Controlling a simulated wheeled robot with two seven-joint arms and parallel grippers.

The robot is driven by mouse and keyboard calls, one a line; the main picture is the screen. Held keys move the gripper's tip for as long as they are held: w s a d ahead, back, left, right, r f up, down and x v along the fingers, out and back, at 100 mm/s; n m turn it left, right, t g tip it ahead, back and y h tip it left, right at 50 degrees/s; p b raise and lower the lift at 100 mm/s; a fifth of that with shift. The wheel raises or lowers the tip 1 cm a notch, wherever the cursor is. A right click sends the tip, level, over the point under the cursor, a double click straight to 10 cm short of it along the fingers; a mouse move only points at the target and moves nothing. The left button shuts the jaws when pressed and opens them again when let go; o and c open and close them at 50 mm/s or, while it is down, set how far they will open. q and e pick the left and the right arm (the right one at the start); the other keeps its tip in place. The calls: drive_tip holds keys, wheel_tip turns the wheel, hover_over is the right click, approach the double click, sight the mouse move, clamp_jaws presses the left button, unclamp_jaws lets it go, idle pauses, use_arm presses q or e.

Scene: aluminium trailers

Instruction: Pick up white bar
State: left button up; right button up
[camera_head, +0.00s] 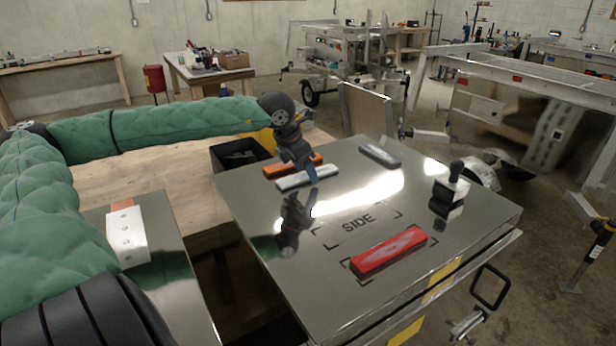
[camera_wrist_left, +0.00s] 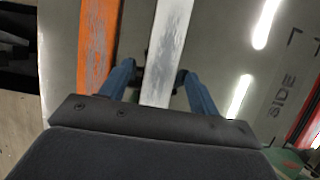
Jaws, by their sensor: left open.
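The white bar (camera_head: 301,179) lies flat near the far left edge of the shiny metal table (camera_head: 300,260). My left gripper (camera_head: 306,167) reaches over it from the left, with its fingers pointing down. In the left wrist view, the white bar (camera_wrist_left: 168,50) runs between the two blue fingers (camera_wrist_left: 160,88), which are spread apart with a gap on both sides of it. The left gripper is open and holds nothing. I cannot tell exactly how low the fingertips are. My right gripper does not show.
An orange bar (camera_head: 283,168) lies just beside the white one; it also shows in the left wrist view (camera_wrist_left: 98,45). A grey bar (camera_head: 380,154), red bar (camera_head: 388,249) and black-handled object (camera_head: 448,192) rest on the table. A black bin (camera_head: 226,161) stands left.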

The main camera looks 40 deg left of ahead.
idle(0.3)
use_arm(q)
drive_tip(key=c, duration=1.1)
